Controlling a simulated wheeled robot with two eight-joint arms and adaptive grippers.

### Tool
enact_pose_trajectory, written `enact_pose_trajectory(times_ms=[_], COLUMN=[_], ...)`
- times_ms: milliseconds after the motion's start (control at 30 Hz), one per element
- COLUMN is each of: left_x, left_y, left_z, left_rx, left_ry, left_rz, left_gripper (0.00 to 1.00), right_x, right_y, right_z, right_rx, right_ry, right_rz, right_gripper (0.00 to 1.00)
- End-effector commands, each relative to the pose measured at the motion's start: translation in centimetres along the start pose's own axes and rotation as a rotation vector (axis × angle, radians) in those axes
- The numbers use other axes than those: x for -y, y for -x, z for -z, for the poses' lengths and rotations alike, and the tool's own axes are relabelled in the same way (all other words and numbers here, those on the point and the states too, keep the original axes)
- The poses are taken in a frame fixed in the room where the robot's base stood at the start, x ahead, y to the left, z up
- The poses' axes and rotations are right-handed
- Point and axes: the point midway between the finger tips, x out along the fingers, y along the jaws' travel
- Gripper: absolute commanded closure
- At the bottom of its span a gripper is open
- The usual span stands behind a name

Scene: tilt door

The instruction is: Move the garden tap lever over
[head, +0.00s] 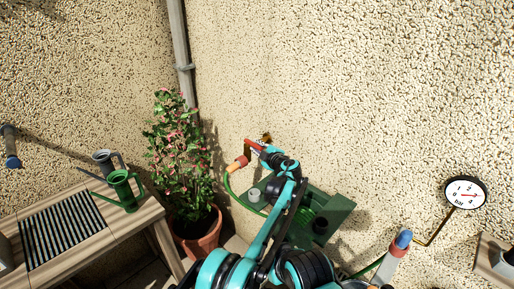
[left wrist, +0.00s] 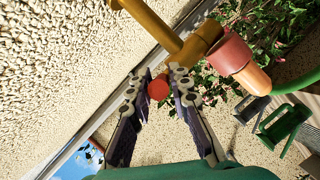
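The garden tap shows in the head view with a red lever (head: 254,144) and an orange hose fitting (head: 238,163) by the wall. In the left wrist view the brass tap body (left wrist: 195,45) is at the top, with the orange fitting (left wrist: 240,62) hanging from its right. A round red end (left wrist: 158,90), apparently the lever's, shows between the fingertips of my left gripper (left wrist: 160,76). The fingers stand apart on either side of it; firm contact is not visible. In the head view the left gripper (head: 268,149) is at the tap, partly hidden by its arm. My right gripper is not in view.
A potted flowering plant (head: 182,150) stands left of the tap. A wooden bench (head: 100,245) holds green (head: 122,190) and grey (head: 103,160) watering cans. A round dial (head: 466,193) is at the right wall.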

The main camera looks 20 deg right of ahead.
Motion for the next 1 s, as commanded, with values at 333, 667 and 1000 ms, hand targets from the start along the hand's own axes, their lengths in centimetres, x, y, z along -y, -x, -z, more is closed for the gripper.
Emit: enact_pose_trajectory(times_ms=[333,667,1000], left_x=[0.0,-4.2,-8.5], left_y=[0.0,1.1,2.3], left_z=[0.1,2.6,5.0], left_rx=[0.000,-0.002,0.002], left_ry=[0.000,-0.003,-0.006], left_rz=[0.000,-0.003,-0.005], left_gripper=[0.63,0.60,0.59], right_x=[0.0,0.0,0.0], right_y=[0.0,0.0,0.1], right_z=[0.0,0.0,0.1], right_rx=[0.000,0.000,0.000], right_ry=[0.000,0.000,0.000], right_rz=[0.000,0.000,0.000], right_gripper=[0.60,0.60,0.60])
